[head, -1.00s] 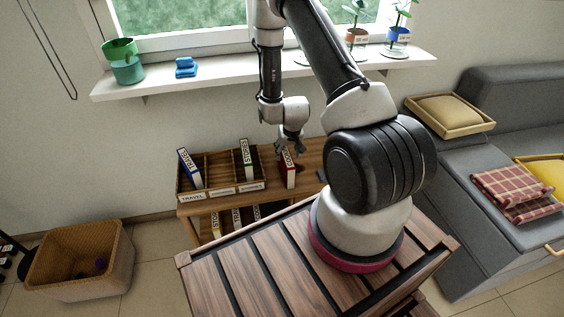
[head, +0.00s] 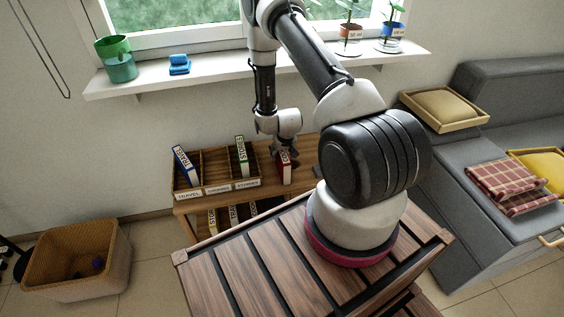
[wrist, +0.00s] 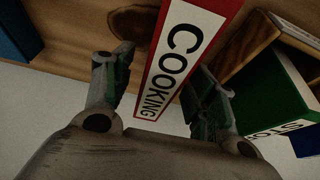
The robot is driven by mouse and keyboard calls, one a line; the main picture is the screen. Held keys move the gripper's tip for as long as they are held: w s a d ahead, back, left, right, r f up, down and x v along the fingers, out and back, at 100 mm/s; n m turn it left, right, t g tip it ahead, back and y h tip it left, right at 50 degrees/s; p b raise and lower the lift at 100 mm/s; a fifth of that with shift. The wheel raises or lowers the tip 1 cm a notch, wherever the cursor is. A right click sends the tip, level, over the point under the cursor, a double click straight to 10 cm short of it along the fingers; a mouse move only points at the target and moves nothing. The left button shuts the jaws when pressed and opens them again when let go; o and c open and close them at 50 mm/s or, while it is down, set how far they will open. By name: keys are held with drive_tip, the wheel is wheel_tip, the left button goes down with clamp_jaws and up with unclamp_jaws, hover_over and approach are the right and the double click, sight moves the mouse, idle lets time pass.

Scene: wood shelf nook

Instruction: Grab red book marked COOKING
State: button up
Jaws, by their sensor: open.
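The red book marked COOKING (head: 285,171) stands upright on the wooden shelf top, just right of the divided rack. In the wrist view the red book (wrist: 183,52) shows its white COOKING label between my two fingers. My gripper (head: 285,155) is at the book's upper end in the head view. In the wrist view my gripper (wrist: 160,85) is open, with one finger on each side of the book. The right finger looks very close to the book; I cannot tell whether it touches. The head view hides most of the fingers.
The divided wooden rack (head: 217,190) holds a blue TRAVEL book (head: 184,165) and a green STORIES book (head: 241,157). The green book (wrist: 268,85) is close on the right in the wrist view. A window sill (head: 215,77) with pots is above. A wicker basket (head: 75,285) stands on the floor at left.

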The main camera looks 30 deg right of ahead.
drive_tip(key=shift+f, duration=0.25)
idle(0.3)
drive_tip(key=shift+c, duration=0.2)
clamp_jaws()
